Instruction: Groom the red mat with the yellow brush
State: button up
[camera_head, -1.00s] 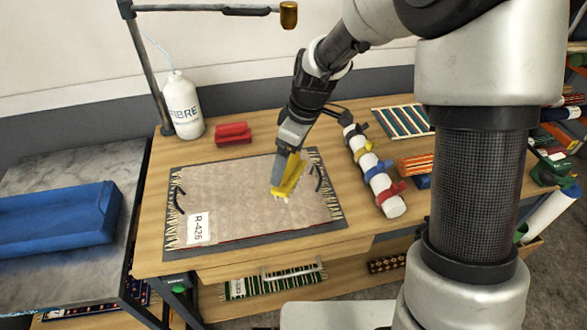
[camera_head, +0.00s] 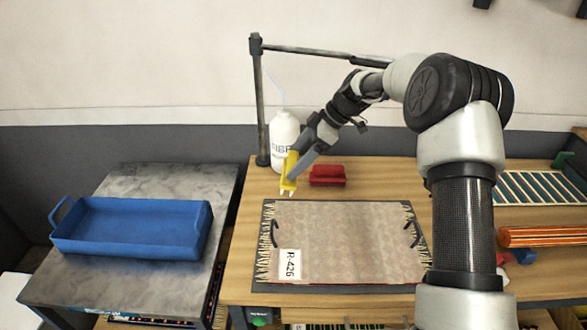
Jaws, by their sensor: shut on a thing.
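A yellow brush (camera_head: 288,176) with pale bristles pointing down is held in my gripper (camera_head: 297,163), which is shut on it. The brush is near the mat's back left corner, in front of the white bottle and left of a red brush-like block (camera_head: 327,175). It looks raised, but I cannot tell its exact height. The mat (camera_head: 345,240) lies flat on a dark grey pad (camera_head: 350,287) on the wooden table. Its upper face looks pinkish beige, with red only along the front edge. It has pale fringes at both ends, dark curved strips near them and an "R-426" label (camera_head: 290,265).
A white bottle (camera_head: 285,135) stands at the back beside a dark post (camera_head: 262,110) with an overhead arm. A blue tray (camera_head: 130,228) sits on the grey side table. An orange roll (camera_head: 540,237) and a striped mat (camera_head: 540,188) lie at right, beyond my arm.

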jog(key=shift+w+a+r, duration=0.1)
jog(key=shift+w+a, duration=0.45)
jog(key=shift+a, duration=0.15)
jog(key=shift+f+b, duration=0.85)
jog(key=shift+f, duration=1.55)
